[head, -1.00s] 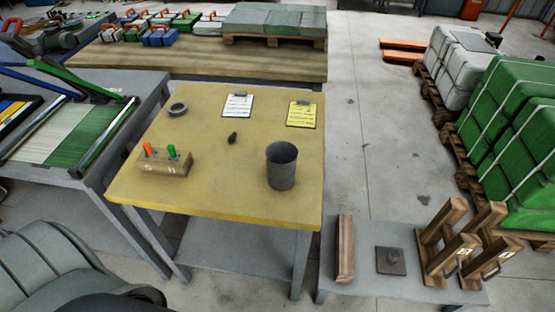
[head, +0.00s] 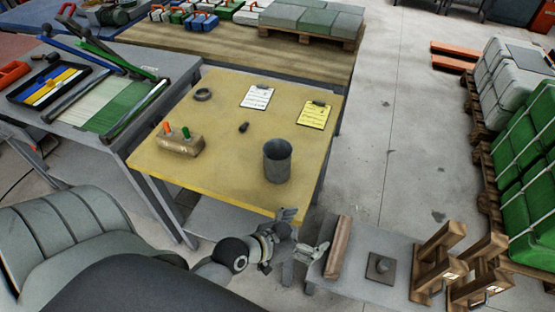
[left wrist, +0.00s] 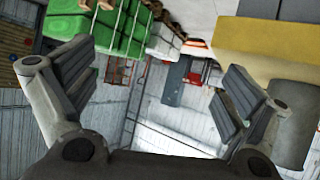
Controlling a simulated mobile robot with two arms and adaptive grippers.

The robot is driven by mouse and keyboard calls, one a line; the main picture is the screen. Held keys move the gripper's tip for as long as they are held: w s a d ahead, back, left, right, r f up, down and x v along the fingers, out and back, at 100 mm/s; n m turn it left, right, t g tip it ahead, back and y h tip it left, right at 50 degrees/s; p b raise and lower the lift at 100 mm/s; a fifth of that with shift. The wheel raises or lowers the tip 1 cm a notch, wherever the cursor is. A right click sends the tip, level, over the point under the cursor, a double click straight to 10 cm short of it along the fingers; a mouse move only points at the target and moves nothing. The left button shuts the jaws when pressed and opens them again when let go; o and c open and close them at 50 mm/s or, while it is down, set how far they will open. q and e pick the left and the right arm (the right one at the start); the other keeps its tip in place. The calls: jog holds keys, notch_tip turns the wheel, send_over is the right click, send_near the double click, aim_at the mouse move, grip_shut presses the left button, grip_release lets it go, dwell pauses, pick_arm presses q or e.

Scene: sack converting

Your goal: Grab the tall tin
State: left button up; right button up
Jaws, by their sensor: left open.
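The tall tin (head: 277,162) is a dark grey, open-topped cylinder. It stands upright near the front right corner of the yellow-topped table (head: 225,165). My left gripper (head: 306,232) is open and empty, just off the table's front edge, in front of the tin and a little to its right. A gap lies between the gripper and the tin. In the left wrist view, both fingers are spread wide, and a grey rounded shape that looks like the tin (left wrist: 295,125) shows partly behind the right finger. My right gripper is not in view.
A wooden block with orange and green pegs (head: 180,143), a dark ring (head: 204,94), a small dark object (head: 243,127) and two clipboards (head: 257,97) lie on the table. A low grey bench (head: 350,288) with wooden pieces stands at the front right.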

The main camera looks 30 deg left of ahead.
pick_arm(q)
notch_tip(320, 180, up, 6)
jog(key=w+a+n+t, duration=0.1)
jog(key=w+a+t, duration=0.2)
jog(key=t, duration=0.1)
jog(key=n+t+y, duration=0.3)
jog(key=n+y, duration=0.2)
jog(key=y, duration=0.4)
send_near(271, 161)
jog(key=w+r, duration=0.1)
jog(key=w, duration=0.3)
jog(key=shift+n+g, duration=0.3)
jog(key=x, duration=0.2)
jog(key=p+x, duration=0.1)
jog(key=x, duration=0.1)
jog(key=shift+s+a, duration=0.1)
jog(key=shift+a, duration=0.25)
jog(key=shift+w+a, duration=0.15)
jog(key=shift+w, duration=0.55)
jog(key=x, duration=0.5)
jog(key=shift+f, duration=0.35)
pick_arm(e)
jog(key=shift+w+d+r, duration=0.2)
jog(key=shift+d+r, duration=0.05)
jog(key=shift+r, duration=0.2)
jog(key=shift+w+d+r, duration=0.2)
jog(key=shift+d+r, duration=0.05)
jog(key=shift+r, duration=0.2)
